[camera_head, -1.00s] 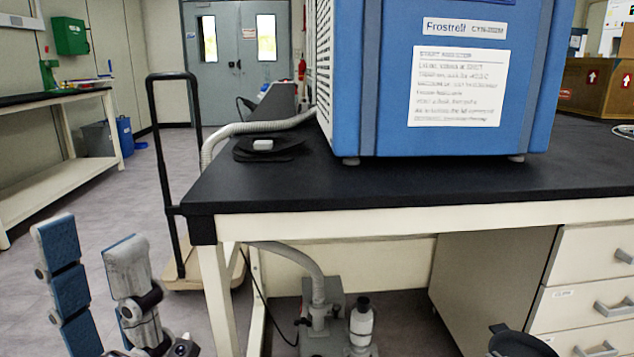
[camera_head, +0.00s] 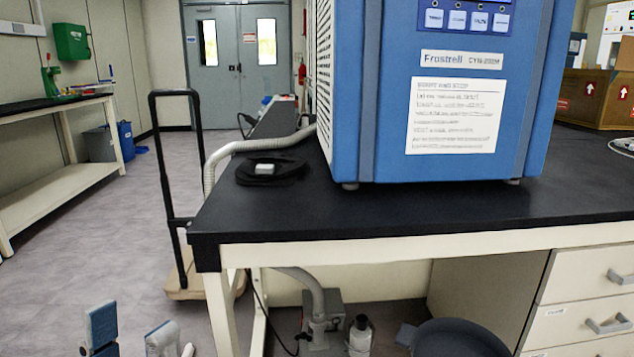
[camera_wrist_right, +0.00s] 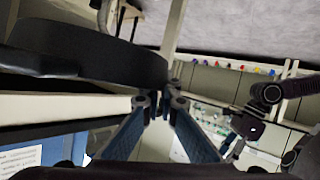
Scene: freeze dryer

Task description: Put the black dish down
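The black dish (camera_head: 458,340) shows at the bottom of the head view, in front of the table's lower part and left of the drawers. It is round, with a small lug on its left side, and its lower part is cut off. In the right wrist view the dish (camera_wrist_right: 95,62) fills the upper left. My right gripper (camera_wrist_right: 163,101) has its fingertips close together at the dish's edge; it seems shut on it, though the contact is partly hidden. My left gripper (camera_head: 132,316) is at the bottom left of the head view, fingers apart and empty.
The black-topped table (camera_head: 300,222) has a free strip along its front. A blue freeze dryer (camera_head: 455,120) stands on it. A dark flat thing (camera_head: 250,180) with a small pale block lies near the left corner. A hose (camera_head: 245,145), cart (camera_head: 168,165) and drawers (camera_head: 590,290) are nearby.

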